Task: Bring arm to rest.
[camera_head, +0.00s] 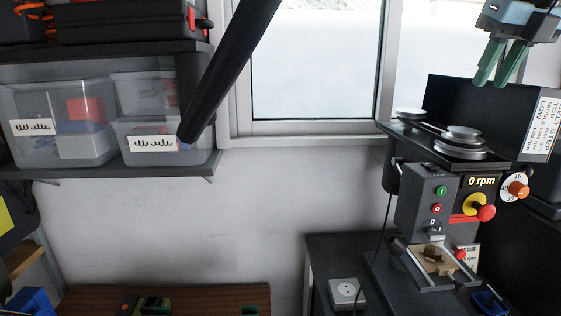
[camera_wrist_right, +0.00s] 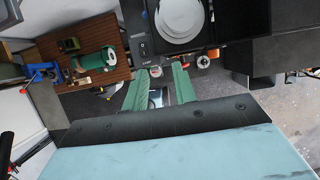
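My right gripper (camera_head: 491,84) is high at the upper right of the head view, in the air above the drill press (camera_head: 424,202). Its two green fingers hang downward with a gap between them. In the right wrist view the gripper (camera_wrist_right: 160,78) shows the same two green fingers apart, with nothing held between them. The drill press (camera_wrist_right: 172,22) appears beyond the fingertips there. My left gripper is in neither view.
A long black tube (camera_head: 230,70) slants across the shelf (camera_head: 120,168) and window. The shelf holds clear bins. A wooden bench top (camera_wrist_right: 90,45) carries a green tool (camera_wrist_right: 95,60) and a blue clamp-like item (camera_wrist_right: 42,72). The grey wall below the window is bare.

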